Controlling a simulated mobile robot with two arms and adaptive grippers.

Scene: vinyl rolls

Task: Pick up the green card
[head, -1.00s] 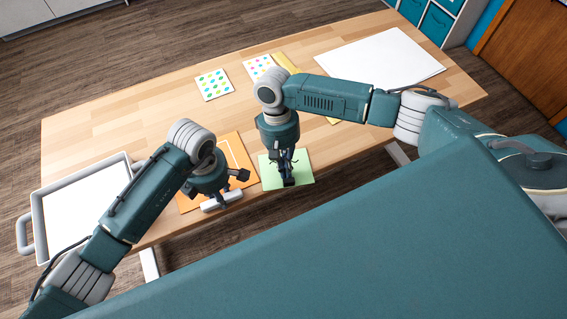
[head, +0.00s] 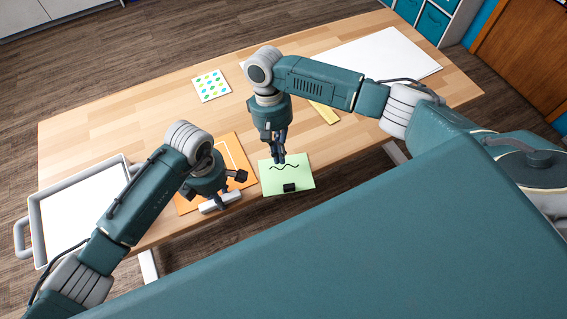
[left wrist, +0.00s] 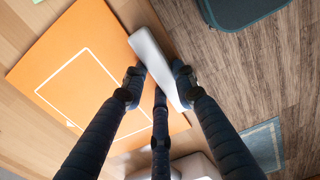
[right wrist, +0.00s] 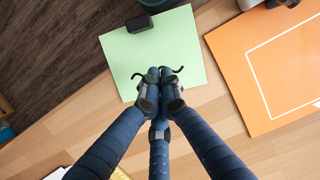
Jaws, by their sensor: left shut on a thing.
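The green card (head: 303,178) lies at the front edge of the table, its near part sticking out past the edge. It carries a wavy black line and a small black block (head: 289,188) near its outer side. In the right wrist view the card (right wrist: 180,45) is below the fingers. My right gripper (head: 280,160) has its fingertips together over the card's inner edge, with nothing seen between them; whether they touch the card I cannot tell. My left gripper (left wrist: 157,80) is shut on a white bar (left wrist: 153,55) beside the orange sheet (left wrist: 95,75).
A white tray with grey rim (head: 36,225) stands at the table's left end. A sheet with coloured dots (head: 211,85), a yellow strip (head: 325,113) and a large white sheet (head: 400,55) lie further back. The wooden tabletop (head: 120,130) has free room at left.

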